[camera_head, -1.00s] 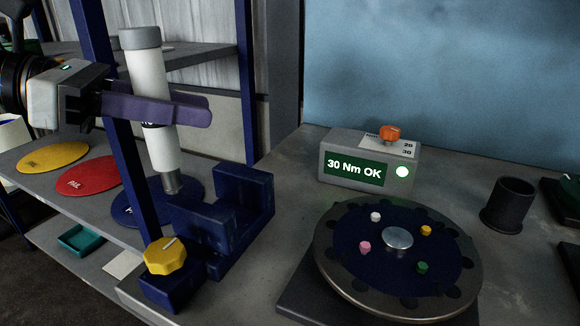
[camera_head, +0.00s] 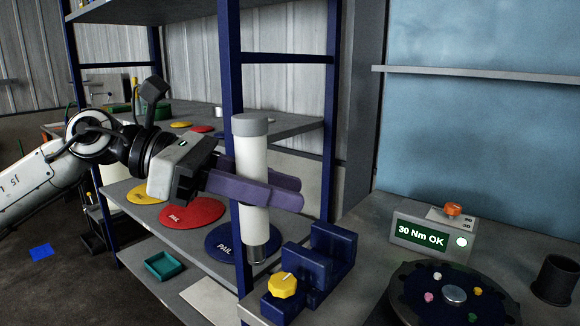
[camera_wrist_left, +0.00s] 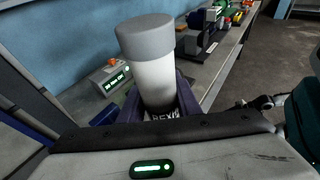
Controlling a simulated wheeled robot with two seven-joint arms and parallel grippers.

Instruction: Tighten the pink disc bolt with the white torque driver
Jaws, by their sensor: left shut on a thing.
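The white torque driver (camera_head: 254,170) has a grey cap and a metal tip and stands upright in my left gripper (camera_head: 288,192). The purple fingers are shut around its body. Its tip hangs in the air, left of the blue cradle and apart from the disc. The driver (camera_wrist_left: 154,75) also shows in the left wrist view. The pink disc bolt (camera_head: 429,297) sits on the dark round disc (camera_head: 405,285) at the lower right, which the frame's bottom edge cuts off.
A blue cradle (camera_head: 331,245) with a yellow knob (camera_head: 283,285) stands on the bench. A grey box (camera_head: 450,262) reads "30 Nm OK" with a lit lamp. A blue shelf post (camera_head: 230,60) is close behind the driver. A dark cup (camera_head: 554,280) stands at right.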

